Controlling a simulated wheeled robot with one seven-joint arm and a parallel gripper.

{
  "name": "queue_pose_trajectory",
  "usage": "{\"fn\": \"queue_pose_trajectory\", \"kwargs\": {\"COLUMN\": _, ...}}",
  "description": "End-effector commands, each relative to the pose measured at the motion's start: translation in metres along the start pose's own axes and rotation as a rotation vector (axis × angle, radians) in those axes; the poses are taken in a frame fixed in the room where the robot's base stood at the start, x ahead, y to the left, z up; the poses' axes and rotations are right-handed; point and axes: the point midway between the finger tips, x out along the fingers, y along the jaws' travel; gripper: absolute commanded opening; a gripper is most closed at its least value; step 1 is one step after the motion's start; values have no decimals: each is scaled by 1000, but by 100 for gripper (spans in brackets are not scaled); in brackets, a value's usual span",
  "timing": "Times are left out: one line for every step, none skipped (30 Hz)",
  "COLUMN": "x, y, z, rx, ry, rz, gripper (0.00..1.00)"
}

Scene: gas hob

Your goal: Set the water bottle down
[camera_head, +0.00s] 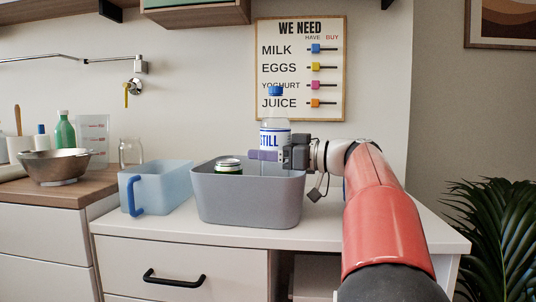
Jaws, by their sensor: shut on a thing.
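The water bottle (275,136) is clear with a blue cap and a blue "STILL" label. It is upright over the grey bin (247,209), and its lower part is hidden behind the bin's rim and my gripper. My gripper (270,155) reaches in from the right and is shut on the bottle around its lower label. I cannot tell whether the bottle's base touches anything.
A can (229,167) stands in the left part of the grey bin. A light blue container (155,187) with a blue handle is just left of the bin. The white counter (400,229) is clear to the right, below my arm. A metal bowl (56,167) sits far left.

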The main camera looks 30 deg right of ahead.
Motion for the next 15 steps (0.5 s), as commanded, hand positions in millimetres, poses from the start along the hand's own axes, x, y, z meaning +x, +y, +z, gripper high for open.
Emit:
{"fn": "queue_pose_trajectory", "kwargs": {"x": 0, "y": 0, "z": 1, "rx": -2, "ry": 2, "rz": 0, "gripper": 19}}
{"fn": "queue_pose_trajectory", "kwargs": {"x": 0, "y": 0, "z": 2, "rx": -2, "ry": 2, "rz": 0, "gripper": 19}}
{"fn": "queue_pose_trajectory", "kwargs": {"x": 0, "y": 0, "z": 2, "rx": -2, "ry": 2, "rz": 0, "gripper": 19}}
{"fn": "queue_pose_trajectory", "kwargs": {"x": 0, "y": -1, "z": 1, "rx": -2, "ry": 2, "rz": 0, "gripper": 19}}
{"fn": "queue_pose_trajectory", "kwargs": {"x": 0, "y": 0, "z": 1, "rx": -2, "ry": 2, "rz": 0, "gripper": 19}}
{"fn": "queue_pose_trajectory", "kwargs": {"x": 0, "y": 0, "z": 2, "rx": 0, "ry": 0, "rz": 0, "gripper": 63}}
{"fn": "queue_pose_trajectory", "kwargs": {"x": 0, "y": 0, "z": 2, "rx": 0, "ry": 0, "rz": 0, "gripper": 67}}
{"fn": "queue_pose_trajectory", "kwargs": {"x": 0, "y": 0, "z": 2, "rx": 0, "ry": 0, "rz": 0, "gripper": 71}}
{"fn": "queue_pose_trajectory", "kwargs": {"x": 0, "y": 0, "z": 2, "rx": 0, "ry": 0, "rz": 0, "gripper": 76}}
{"fn": "queue_pose_trajectory", "kwargs": {"x": 0, "y": 0, "z": 2, "rx": 0, "ry": 0, "rz": 0, "gripper": 80}}
{"fn": "queue_pose_trajectory", "kwargs": {"x": 0, "y": 0, "z": 2, "rx": 0, "ry": 0, "rz": 0, "gripper": 82}}
{"fn": "queue_pose_trajectory", "kwargs": {"x": 0, "y": 0, "z": 2, "rx": 0, "ry": 0, "rz": 0, "gripper": 82}}
{"fn": "queue_pose_trajectory", "kwargs": {"x": 0, "y": 0, "z": 2, "rx": 0, "ry": 0, "rz": 0, "gripper": 82}}
{"fn": "queue_pose_trajectory", "kwargs": {"x": 0, "y": 0, "z": 2, "rx": 0, "ry": 0, "rz": 0, "gripper": 82}}
{"fn": "queue_pose_trajectory", "kwargs": {"x": 0, "y": 0, "z": 2, "rx": 0, "ry": 0, "rz": 0, "gripper": 82}}
